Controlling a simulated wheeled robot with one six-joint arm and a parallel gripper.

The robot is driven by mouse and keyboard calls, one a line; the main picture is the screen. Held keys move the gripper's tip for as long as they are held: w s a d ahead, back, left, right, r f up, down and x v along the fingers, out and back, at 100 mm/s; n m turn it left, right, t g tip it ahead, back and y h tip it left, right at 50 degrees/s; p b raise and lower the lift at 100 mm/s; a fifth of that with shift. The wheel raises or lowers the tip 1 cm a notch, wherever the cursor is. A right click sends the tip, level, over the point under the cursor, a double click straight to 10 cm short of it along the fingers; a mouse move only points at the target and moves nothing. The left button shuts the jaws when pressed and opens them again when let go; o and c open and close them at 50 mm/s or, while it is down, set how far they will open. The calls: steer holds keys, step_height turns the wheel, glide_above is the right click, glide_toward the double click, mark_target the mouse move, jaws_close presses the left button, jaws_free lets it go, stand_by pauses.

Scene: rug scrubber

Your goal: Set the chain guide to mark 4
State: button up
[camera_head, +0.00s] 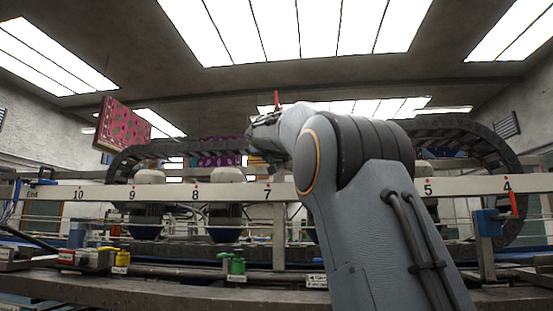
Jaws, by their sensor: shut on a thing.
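A long pale rail (330,189) crosses the view, with numbered marks from 10 at left to 4 (507,185) at right; mark 6 is hidden behind my arm. A blue block with a red lever (514,203) sits on a post just below mark 4; I cannot tell for sure that it is the chain guide. A black link chain (125,160) arches behind the rail at left and again at right (480,133). My arm rises in the right middle and bends away to the left. My gripper's jaws and what they hold are hidden. A small red upright piece shows above the arm's far end.
Green (237,265) and yellow (120,258) fittings stand on the dark bench below the rail. Pale-topped round units (228,175) stand behind it. A pink patterned rug (122,127) hangs at upper left. The space above the rail is mostly open.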

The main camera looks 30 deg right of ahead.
step_height(320, 180, up, 11)
steer(key=p, duration=0.8)
steer(key=shift+a, duration=0.2)
steer(key=o, duration=1.2)
steer(key=shift+o, duration=0.4)
steer(key=shift+a, duration=0.1)
steer(key=b+v, duration=0.4)
steer(key=v, duration=0.3)
steer(key=shift+s, duration=0.3)
steer(key=shift+a+f, duration=0.1)
steer(key=shift+f, duration=0.05)
